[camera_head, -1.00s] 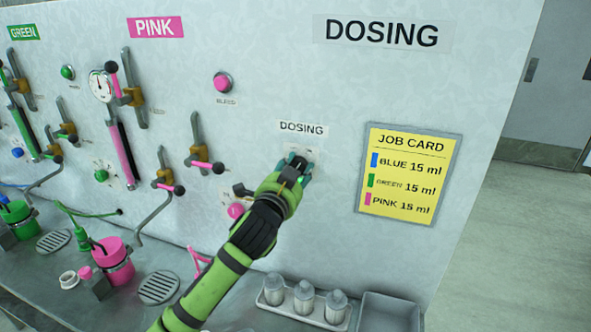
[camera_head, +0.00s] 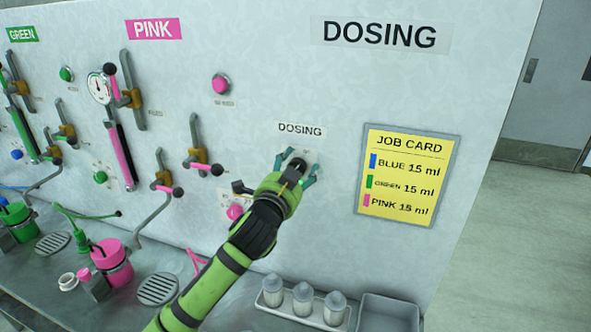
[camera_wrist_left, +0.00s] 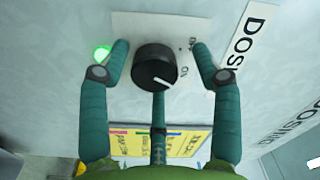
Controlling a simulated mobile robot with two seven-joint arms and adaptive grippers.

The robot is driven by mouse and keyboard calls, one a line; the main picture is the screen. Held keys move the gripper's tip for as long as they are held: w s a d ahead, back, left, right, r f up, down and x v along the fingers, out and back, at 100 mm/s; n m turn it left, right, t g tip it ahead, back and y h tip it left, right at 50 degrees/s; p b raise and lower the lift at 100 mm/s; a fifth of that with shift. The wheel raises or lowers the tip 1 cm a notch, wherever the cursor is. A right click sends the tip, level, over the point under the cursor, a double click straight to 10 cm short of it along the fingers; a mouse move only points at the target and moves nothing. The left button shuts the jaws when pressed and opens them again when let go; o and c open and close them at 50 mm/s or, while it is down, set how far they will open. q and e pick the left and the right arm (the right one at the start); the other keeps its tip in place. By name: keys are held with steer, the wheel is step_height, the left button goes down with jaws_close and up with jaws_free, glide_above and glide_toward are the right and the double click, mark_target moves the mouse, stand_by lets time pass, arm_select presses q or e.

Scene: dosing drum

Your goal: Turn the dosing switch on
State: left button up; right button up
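The dosing switch is a round black knob (camera_wrist_left: 156,67) with a white pointer line, on a pale plate on the wall. In the left wrist view its pointer faces down and right, toward a small label that seems to read ON. A green lamp (camera_wrist_left: 102,52) beside the plate is bright. My left gripper (camera_head: 300,168) is at the switch, under the DOSING label (camera_head: 300,129). In the wrist view its teal fingers (camera_wrist_left: 160,55) are spread around the knob with gaps at the sides. The lower finger's contact with the knob is unclear. My right gripper is not in view.
The yellow job card (camera_head: 408,176) hangs right of the switch. Pink lever handles (camera_head: 203,168) and a pink button (camera_head: 235,211) stick out to the left. Below are a rack of vials (camera_head: 303,298) and a grey tray (camera_head: 388,312) on the bench.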

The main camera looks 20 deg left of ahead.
arm_select(q)
steer(key=shift+f, duration=0.1)
steer(key=s, duration=1.2)
steer(key=shift+a, duration=0.2)
